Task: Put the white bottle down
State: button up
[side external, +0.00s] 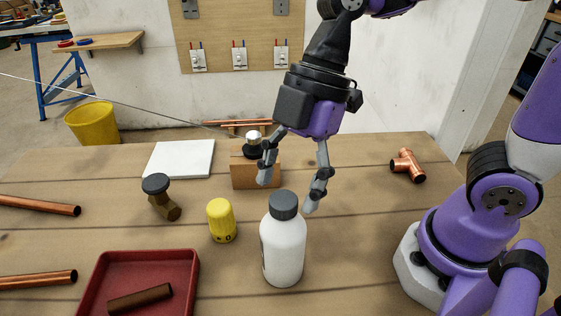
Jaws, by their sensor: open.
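The white bottle (283,248) with a dark grey cap stands upright on the wooden table, near the front middle. My gripper (289,192) is open, with its two fingers spread and pointing down. The fingers show just above and behind the bottle's cap in the side view. Nothing is between the fingers that I can see. The right fingertip appears close to the cap, but I cannot tell whether it touches the bottle.
A wooden block (242,174) stands behind the gripper. A copper tee (408,166) lies right; table between is clear.

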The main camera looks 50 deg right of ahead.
jog(key=v, duration=0.5)
jog(key=d+f+m+t+h, duration=0.4)
jog(key=d+m, duration=0.9)
jog(key=m, duration=0.5)
jog(key=shift+t, duration=0.8)
